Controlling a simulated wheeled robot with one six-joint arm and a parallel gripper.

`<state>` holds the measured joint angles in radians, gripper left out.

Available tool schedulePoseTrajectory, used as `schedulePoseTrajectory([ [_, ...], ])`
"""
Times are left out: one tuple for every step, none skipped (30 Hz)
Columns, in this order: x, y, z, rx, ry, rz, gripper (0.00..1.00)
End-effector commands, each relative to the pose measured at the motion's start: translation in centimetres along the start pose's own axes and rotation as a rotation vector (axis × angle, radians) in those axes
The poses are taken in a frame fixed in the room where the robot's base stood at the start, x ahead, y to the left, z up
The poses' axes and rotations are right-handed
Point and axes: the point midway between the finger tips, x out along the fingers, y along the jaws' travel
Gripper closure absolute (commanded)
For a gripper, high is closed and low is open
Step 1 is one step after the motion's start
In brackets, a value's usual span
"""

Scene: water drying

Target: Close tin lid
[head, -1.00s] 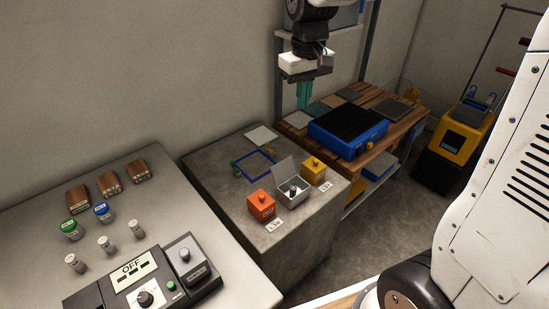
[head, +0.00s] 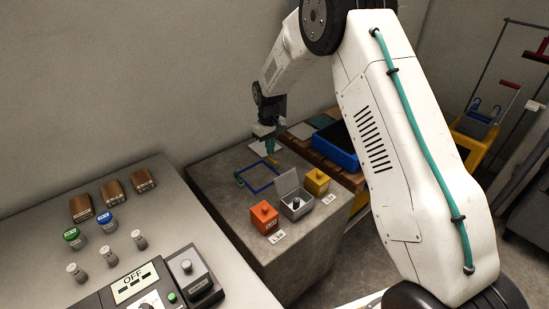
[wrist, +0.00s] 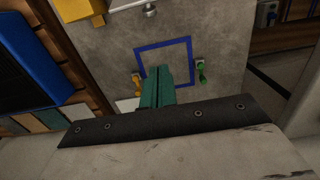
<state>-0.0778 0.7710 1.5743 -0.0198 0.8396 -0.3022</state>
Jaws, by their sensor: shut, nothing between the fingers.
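The grey tin (head: 297,206) stands on the concrete block between an orange tin (head: 264,216) and a yellow tin (head: 317,182). Its lid (head: 287,182) stands open, tilted up on the side toward the wall. In the wrist view the lid's knob (wrist: 150,11) shows at the top edge, and the yellow tin (wrist: 78,9) is partly cut off beside it. My gripper (head: 270,147) is above the wall side of the block, behind the lid and apart from it. Its green fingers (wrist: 157,88) are shut and empty.
A blue square outline (wrist: 163,55) marks the concrete block (head: 220,185), with a yellow clip (wrist: 137,82) and a green clip (wrist: 200,72) beside it. A wooden table with a blue case (head: 337,145) stands at the right. A grey bench with a control box (head: 135,285) is at left.

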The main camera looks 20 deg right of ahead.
Motion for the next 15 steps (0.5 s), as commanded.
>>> schedulePoseTrajectory([
  [0.8, 0.0, 0.1, 0.0, -0.004, -0.001, 1.0],
  [1.4, 0.0, 0.1, 0.0, -0.005, -0.002, 1.0],
  [2.1, 0.0, 0.1, 0.0, -0.005, -0.001, 1.0],
  [2.7, 0.0, 0.1, 0.0, -0.005, -0.001, 1.0],
  [3.4, 0.0, 0.2, 0.0, -0.006, -0.002, 1.0],
  [4.3, -0.1, 0.2, 0.0, -0.005, -0.002, 1.0],
  [4.9, 0.0, 0.2, 0.0, -0.005, -0.002, 1.0],
  [5.6, -0.1, 0.2, 0.0, -0.006, -0.002, 1.0],
  [6.5, 0.0, 0.2, 0.0, -0.005, -0.002, 1.0],
  [7.1, -0.1, 0.2, 0.0, -0.005, -0.002, 1.0],
  [7.8, 0.0, 0.2, 0.0, -0.006, -0.002, 1.0],
  [8.5, 0.0, 0.2, 0.0, -0.004, -0.001, 1.0],
  [9.1, 0.0, 0.2, 0.0, -0.004, -0.001, 1.0],
  [9.3, 0.0, 0.4, 0.001, -0.004, -0.001, 1.0],
  [8.6, 0.0, 1.2, 0.002, -0.001, 0.0, 1.0],
])
